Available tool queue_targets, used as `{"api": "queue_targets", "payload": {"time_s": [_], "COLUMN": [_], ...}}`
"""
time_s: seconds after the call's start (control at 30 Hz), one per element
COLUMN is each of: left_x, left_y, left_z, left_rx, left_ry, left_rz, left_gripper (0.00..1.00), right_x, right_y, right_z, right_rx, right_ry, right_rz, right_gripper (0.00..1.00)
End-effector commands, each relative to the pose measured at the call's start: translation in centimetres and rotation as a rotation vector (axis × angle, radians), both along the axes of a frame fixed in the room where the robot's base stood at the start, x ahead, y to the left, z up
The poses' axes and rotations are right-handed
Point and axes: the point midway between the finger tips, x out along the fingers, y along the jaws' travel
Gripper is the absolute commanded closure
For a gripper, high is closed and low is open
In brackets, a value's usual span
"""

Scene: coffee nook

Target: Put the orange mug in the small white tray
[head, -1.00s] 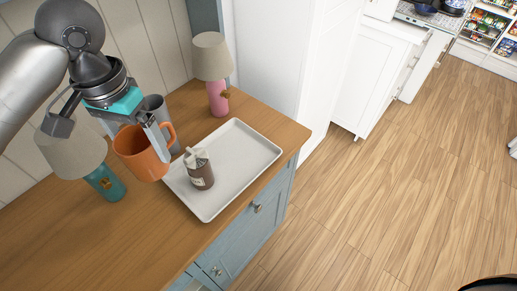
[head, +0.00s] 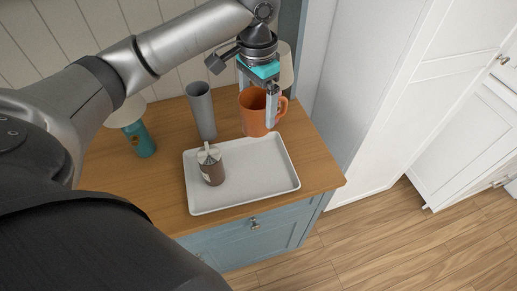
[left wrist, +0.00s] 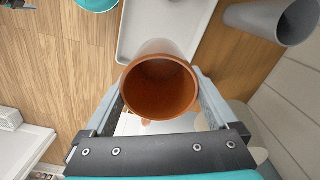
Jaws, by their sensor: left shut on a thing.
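The orange mug (head: 254,112) is upright with its handle to the right in the head view. My left gripper (head: 271,98) is shut on it. In the left wrist view the mug (left wrist: 160,88) sits between the two fingers, and I look into its empty inside. The small white tray (head: 255,186) lies on the wooden counter. A brown container with a white top (head: 211,168) stands in the tray's left part. My right gripper is not in view.
A grey tumbler (head: 202,111) stands behind the tray. A teal lamp (head: 139,138) stands to the left, and another lamp (head: 286,65) is partly hidden behind my left gripper. The tray's right half is clear in front of the mug.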

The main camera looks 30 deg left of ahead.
Motion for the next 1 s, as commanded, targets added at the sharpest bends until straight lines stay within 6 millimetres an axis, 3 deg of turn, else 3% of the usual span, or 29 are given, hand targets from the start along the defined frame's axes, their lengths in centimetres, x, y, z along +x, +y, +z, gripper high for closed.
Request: {"api": "queue_targets", "payload": {"time_s": [0.1,0.4,0.73,1.0], "left_x": [-0.2,-0.1,-0.1,0.0], "left_y": [0.1,0.0,0.0,0.0], "left_z": [-3.6,-11.1,-14.1,-17.6], "left_rx": [0.001,0.0,0.0,0.0], "left_ry": [0.006,0.003,0.001,-0.001], "left_rz": [0.002,0.001,0.0,0.0], "left_gripper": [0.81,0.81,0.81,0.81], "right_x": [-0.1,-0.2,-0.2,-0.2], "right_y": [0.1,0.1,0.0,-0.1], "right_z": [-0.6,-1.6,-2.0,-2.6], "right_rx": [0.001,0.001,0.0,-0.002], "right_ry": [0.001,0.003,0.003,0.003], "right_rz": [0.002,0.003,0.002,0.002], "right_gripper": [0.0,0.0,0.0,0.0]}}
